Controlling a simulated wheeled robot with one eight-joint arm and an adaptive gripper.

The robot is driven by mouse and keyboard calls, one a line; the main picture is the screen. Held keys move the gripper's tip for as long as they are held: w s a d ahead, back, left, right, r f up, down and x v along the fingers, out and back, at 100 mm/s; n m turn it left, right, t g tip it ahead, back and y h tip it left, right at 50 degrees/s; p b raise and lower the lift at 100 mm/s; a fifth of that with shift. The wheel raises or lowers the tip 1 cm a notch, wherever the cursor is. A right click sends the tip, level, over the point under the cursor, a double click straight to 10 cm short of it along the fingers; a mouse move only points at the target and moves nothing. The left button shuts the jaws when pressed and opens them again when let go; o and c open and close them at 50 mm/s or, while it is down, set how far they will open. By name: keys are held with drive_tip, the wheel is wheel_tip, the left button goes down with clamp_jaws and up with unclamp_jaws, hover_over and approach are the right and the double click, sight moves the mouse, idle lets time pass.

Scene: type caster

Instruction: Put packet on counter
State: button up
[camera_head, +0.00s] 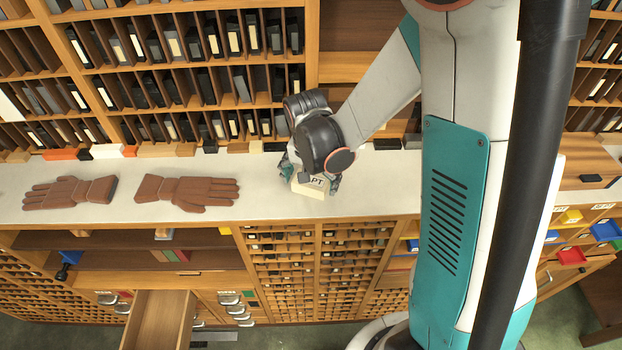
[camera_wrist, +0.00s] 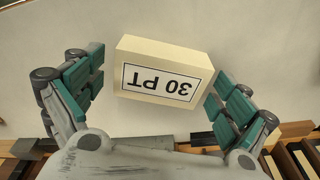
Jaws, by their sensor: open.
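The packet (camera_wrist: 165,76) is a cream block with a white label reading "30 PT", upside down in the wrist view. It rests on the pale counter (camera_wrist: 250,35), slightly tilted in the picture, between the teal fingers of my gripper (camera_wrist: 155,95). The fingers are spread; a gap shows on the left side, and the right finger is close to the packet's edge. In the head view the packet (camera_head: 312,186) is at the counter's (camera_head: 260,190) middle, under my gripper (camera_head: 311,176), partly hidden by my wrist.
Two brown gloves (camera_head: 70,192) lie on the counter to the left. Shelves of dark type blocks (camera_head: 180,85) rise behind it. An open drawer (camera_head: 160,318) juts out below at the left. Small coloured bins (camera_head: 571,256) are at the right. Counter between gloves and packet is clear.

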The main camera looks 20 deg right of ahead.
sight(310, 185)
wheel_tip(310, 185, up, 12)
drive_tip(key=s, duration=0.1)
drive_tip(key=s+r+n+t, duration=0.6)
drive_tip(key=s+r+n, duration=0.2)
drive_tip(key=s, duration=0.5)
drive_tip(key=shift+s+y, duration=0.25)
drive_tip(key=shift+y, duration=0.15)
drive_tip(key=shift+d, duration=0.1)
